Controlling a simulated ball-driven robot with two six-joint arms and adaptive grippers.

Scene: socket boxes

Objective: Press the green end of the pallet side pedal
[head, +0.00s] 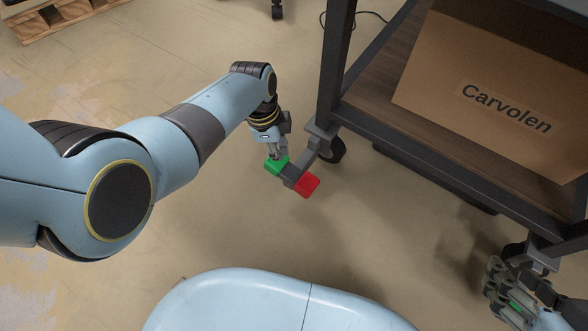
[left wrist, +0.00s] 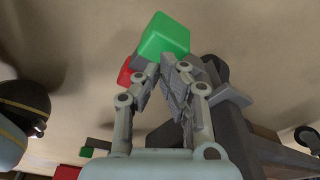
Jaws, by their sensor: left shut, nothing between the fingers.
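The pedal beside the cart's near left caster has a green end (head: 277,165) and a red end (head: 307,185) on a grey bar. My left gripper (head: 274,153) is shut and empty, its fingertips pointing down at the green end. In the left wrist view, the green end (left wrist: 166,38) lies just beyond the fingertips (left wrist: 160,64), and the red end (left wrist: 127,74) is partly hidden behind a finger. I cannot tell whether the fingertips touch the green. My right gripper (head: 502,288) is at the lower right, and its opening is unclear.
A dark-framed cart (head: 365,112) carries a cardboard box (head: 480,75) marked Carvolen. A caster (head: 334,150) stands close to the pedal. A small green patch (head: 516,306) shows by my right gripper. A wooden pallet (head: 60,15) lies at the top left. The floor left of the pedal is clear.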

